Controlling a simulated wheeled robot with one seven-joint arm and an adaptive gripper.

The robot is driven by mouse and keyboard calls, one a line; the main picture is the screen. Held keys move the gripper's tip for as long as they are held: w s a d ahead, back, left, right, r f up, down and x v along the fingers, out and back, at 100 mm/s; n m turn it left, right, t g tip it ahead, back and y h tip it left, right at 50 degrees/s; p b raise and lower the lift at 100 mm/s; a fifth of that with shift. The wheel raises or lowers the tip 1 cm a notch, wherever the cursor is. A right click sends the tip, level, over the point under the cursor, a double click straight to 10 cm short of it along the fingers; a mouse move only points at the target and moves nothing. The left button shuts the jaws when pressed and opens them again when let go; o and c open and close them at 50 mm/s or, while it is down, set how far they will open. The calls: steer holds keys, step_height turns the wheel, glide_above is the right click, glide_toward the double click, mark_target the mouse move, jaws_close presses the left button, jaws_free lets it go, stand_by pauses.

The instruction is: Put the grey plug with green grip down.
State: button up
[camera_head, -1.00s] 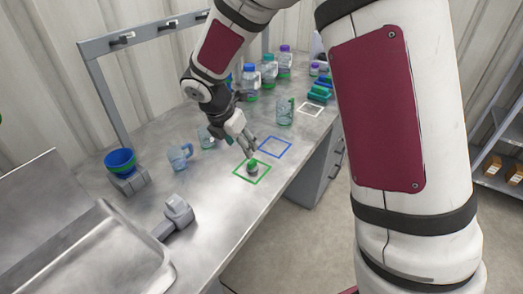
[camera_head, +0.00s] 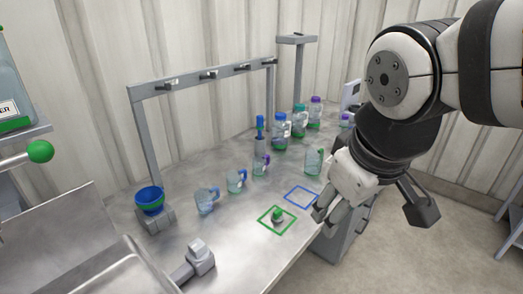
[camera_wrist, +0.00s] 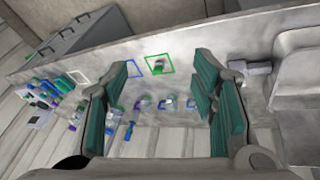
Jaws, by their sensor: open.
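The grey plug with green grip (camera_head: 278,215) stands on the bench inside the green square outline (camera_head: 262,222). It also shows in the wrist view (camera_wrist: 158,63), inside the green outline there, beyond and between my fingers. My gripper (camera_head: 366,214) is open and empty, raised to the right of the plug and apart from it. In the wrist view its two green-padded fingers (camera_wrist: 163,112) are spread wide with nothing between them at close range.
A blue square outline (camera_head: 301,197) lies right of the green one. Jugs (camera_head: 207,200) and capped bottles (camera_head: 279,130) line the bench behind. A blue bowl (camera_head: 150,200) sits on a scale at left, near a metal sink. The bench between is clear.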

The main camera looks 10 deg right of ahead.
steer(key=s+m, duration=0.1)
steer(key=s, duration=0.1)
steer(key=s+a+m+y, duration=0.1)
steer(key=s+m, duration=0.1)
steer(key=shift+t, duration=0.3)
stand_by(1.0)
